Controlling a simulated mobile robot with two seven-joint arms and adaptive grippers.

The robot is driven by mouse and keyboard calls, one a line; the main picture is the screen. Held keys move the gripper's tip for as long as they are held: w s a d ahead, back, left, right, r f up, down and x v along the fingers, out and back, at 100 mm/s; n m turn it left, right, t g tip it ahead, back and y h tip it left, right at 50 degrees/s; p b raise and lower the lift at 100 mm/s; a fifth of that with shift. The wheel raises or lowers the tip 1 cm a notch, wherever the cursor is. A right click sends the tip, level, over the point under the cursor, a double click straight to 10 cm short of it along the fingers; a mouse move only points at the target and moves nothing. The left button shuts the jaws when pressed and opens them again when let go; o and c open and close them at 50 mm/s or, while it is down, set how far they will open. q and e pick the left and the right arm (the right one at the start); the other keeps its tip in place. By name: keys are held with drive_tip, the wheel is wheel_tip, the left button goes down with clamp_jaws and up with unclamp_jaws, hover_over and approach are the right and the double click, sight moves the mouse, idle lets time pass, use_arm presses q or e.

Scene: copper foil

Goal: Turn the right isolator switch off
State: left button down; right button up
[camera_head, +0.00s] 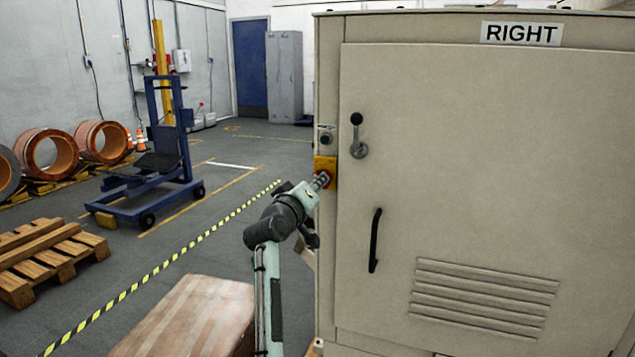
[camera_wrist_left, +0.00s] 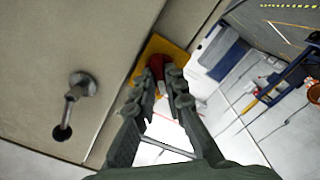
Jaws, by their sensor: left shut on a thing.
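The beige cabinet (camera_head: 470,200) labelled RIGHT fills the right of the head view. Its isolator switch (camera_head: 328,163) has a yellow plate and sits on the narrow left face near the front edge. In the left wrist view the yellow plate (camera_wrist_left: 172,46) carries a red knob (camera_wrist_left: 156,64). My left gripper (camera_head: 322,180) reaches the switch from the lower left. In the left wrist view its fingers (camera_wrist_left: 163,76) are shut on the red knob and partly cover it. The knob's exact angle is hard to tell. My right gripper is in neither view.
A black pull handle (camera_head: 375,240) is lower on the door. A wooden-looking box (camera_head: 190,318) stands at the lower left, and a blue lift cart (camera_head: 165,160) is further back.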

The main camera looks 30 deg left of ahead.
use_arm(q)
drive_tip(key=shift+f, duration=0.1)
idle(0.3)
drive_tip(key=c, duration=1.6)
unclamp_jaws()
wheel_tip(320, 180, up, 10)
drive_tip(key=shift+r, duration=0.15)
